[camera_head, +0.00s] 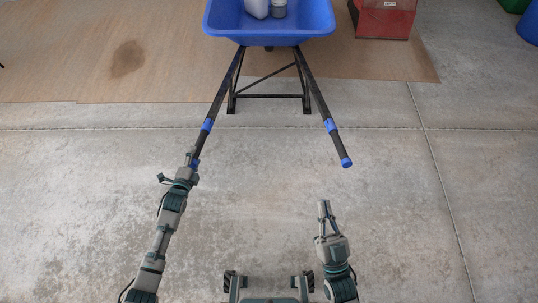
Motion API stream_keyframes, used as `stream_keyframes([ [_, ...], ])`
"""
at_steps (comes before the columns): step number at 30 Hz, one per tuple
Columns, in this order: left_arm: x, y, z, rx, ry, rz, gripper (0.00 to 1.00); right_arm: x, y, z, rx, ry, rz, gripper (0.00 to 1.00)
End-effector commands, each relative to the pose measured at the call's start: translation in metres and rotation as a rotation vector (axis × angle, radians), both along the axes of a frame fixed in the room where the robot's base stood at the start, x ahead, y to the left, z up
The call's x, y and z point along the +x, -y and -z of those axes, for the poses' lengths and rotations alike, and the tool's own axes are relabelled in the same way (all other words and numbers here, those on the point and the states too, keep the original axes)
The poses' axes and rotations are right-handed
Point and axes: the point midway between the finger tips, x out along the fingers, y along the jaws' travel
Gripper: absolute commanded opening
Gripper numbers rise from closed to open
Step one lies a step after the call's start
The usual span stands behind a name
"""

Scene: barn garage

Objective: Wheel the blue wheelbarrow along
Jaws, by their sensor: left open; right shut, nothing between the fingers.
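The blue wheelbarrow (270,29) stands at the top centre with its tray away from me, its legs on the floor. Its two dark handles reach toward me. The left handle (218,100) has a blue band and ends at my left gripper (183,168), which is open at the handle's blue end; whether it touches cannot be told. The right handle (322,105) ends in a blue tip that is free. My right gripper (324,209) is shut and empty, below and a little left of that tip, apart from it.
A white jug (257,8) and a grey container (279,9) sit in the tray. A brown mat (150,60) lies under the wheelbarrow's far part. A red box (383,20) stands right of the tray. Blue and green containers show at the top right. The concrete floor around is clear.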

Motion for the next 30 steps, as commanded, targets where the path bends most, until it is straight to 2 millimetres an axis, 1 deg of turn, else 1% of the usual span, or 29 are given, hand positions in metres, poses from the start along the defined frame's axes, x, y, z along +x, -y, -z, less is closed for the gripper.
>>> stream_keyframes([
  [4,0.004,0.000,0.001,0.001,0.000,0.000,0.67,-0.003,0.000,-0.004,0.011,0.032,0.000,0.00],
  [11,0.005,0.001,0.000,0.001,0.001,0.000,0.67,-0.003,0.000,-0.005,0.013,0.039,0.001,0.00],
  [12,0.005,0.001,0.000,0.001,0.001,0.000,0.67,-0.003,0.000,-0.005,0.013,0.038,0.001,0.03],
  [14,0.005,0.001,0.000,0.001,0.000,0.000,0.67,-0.002,0.000,-0.004,0.015,0.035,-0.002,0.17],
  [15,0.004,0.001,0.000,0.001,0.000,0.000,0.67,-0.001,0.001,-0.002,0.022,0.027,-0.008,0.28],
  [17,0.004,0.001,0.000,0.001,0.000,0.000,0.67,0.002,0.002,0.004,0.044,0.003,-0.027,0.42],
  [18,0.004,0.001,0.000,0.001,0.000,0.000,0.67,0.007,0.003,0.011,0.069,-0.024,-0.048,0.53],
  [20,0.004,0.001,0.001,0.001,0.000,0.000,0.67,0.016,0.006,0.025,0.125,-0.083,-0.088,0.67],
  [23,0.004,0.001,0.001,0.001,0.000,0.000,0.67,0.037,0.018,0.060,0.270,-0.226,-0.165,0.67],
  [24,0.004,0.001,0.001,0.001,0.000,0.000,0.67,0.046,0.025,0.076,0.342,-0.293,-0.192,0.67],
  [25,0.004,0.001,0.001,0.001,0.000,0.000,0.67,0.054,0.032,0.088,0.402,-0.345,-0.208,0.67],
  [27,0.004,0.001,0.001,0.001,0.000,0.000,0.67,0.070,0.050,0.115,0.549,-0.463,-0.232,0.67],
  [29,0.004,0.001,0.001,0.001,0.000,0.000,0.67,0.083,0.067,0.137,0.681,-0.555,-0.236,0.67],
  [30,0.004,0.001,0.000,0.001,0.000,0.000,0.67,0.091,0.080,0.149,0.769,-0.609,-0.232,0.67],
])
